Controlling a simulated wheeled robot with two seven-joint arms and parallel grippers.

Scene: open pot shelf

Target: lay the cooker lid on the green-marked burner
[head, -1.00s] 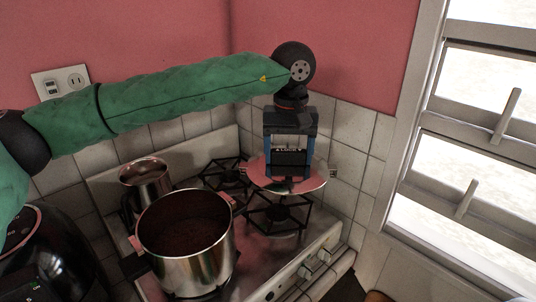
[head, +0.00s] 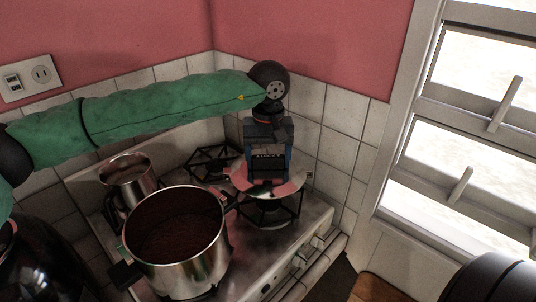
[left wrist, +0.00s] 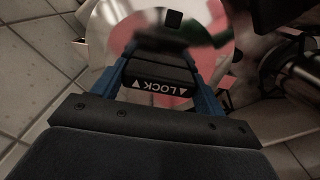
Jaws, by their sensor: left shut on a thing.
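The cooker lid is a round shiny disc (head: 293,187) with pink reflections, at the right end of the stove. It fills the top of the left wrist view (left wrist: 108,38). My left gripper (head: 265,184) points down from above and is shut on the lid, at its middle. The lid hangs roughly level over the right-hand burner (head: 272,218), close above its black grate; I cannot tell if they touch. The lid hides part of that burner. A blurred green patch shows beside the gripper in the wrist view, but I cannot make out a burner mark. My right gripper is not in view.
A large steel pot (head: 190,262) with dark contents stands on the stove left of the lid. A smaller steel pot (head: 128,170) stands behind it. Another bare burner (head: 208,160) lies behind. Tiled walls (head: 345,118) close off the back and right.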

